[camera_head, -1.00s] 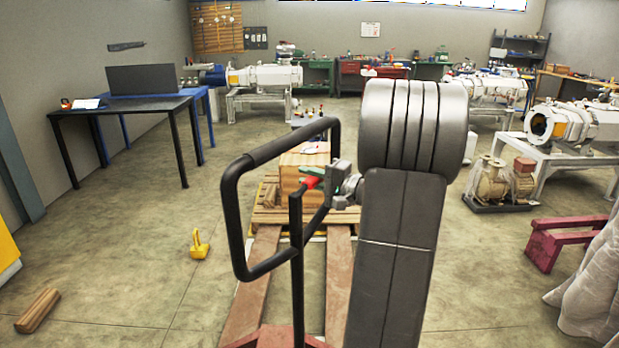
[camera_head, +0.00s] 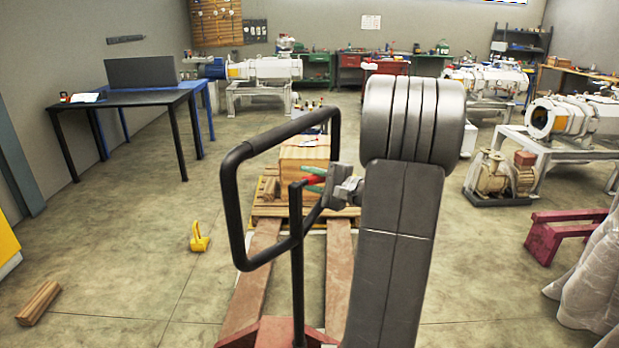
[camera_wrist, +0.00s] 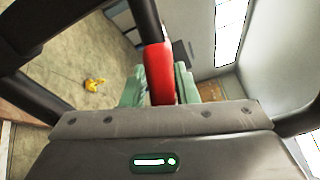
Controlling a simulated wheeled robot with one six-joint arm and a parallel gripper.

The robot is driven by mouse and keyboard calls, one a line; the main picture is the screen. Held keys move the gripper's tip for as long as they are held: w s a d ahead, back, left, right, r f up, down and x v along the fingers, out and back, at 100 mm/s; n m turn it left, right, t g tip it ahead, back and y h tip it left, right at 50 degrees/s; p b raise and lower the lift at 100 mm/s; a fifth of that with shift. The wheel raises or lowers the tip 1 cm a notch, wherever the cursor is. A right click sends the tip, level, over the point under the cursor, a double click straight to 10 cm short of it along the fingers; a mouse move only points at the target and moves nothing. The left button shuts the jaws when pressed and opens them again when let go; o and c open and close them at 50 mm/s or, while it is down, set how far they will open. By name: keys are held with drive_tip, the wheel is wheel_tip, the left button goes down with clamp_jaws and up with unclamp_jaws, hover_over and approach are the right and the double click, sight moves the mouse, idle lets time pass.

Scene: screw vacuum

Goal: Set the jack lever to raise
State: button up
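The red jack lever (camera_head: 311,180) sits at the top of the pallet jack's dark upright, inside the black loop handle (camera_head: 236,190). In the wrist view the red lever (camera_wrist: 160,72) stands between my gripper's green fingers. My gripper (camera_head: 316,179) reaches in from the right, one finger on each side of the lever. In the wrist view my gripper (camera_wrist: 161,85) has its fingers against both sides of the lever, with no clear gap. The lever's lower end is hidden behind the gripper body.
A wooden crate (camera_head: 303,155) stands on a pallet (camera_head: 265,211) ahead. The reddish jack forks (camera_head: 250,275) run toward it. A yellow object (camera_head: 199,238) and a wood block (camera_head: 38,303) lie on the floor at left. The black handle loop surrounds my gripper closely.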

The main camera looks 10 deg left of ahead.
drive_tip(key=shift+o, duration=0.9)
drive_tip(key=b+v, duration=0.1)
drive_tip(key=v, duration=1.3)
drive_tip(key=shift+w+a, duration=0.1)
drive_tip(key=shift+a, duration=0.05)
drive_tip(key=p+x, duration=0.1)
drive_tip(key=x, duration=1.3)
drive_tip(key=shift+d+r+n, duration=0.2)
drive_tip(key=shift+r+n, duration=0.2)
drive_tip(key=shift+n, duration=0.1)
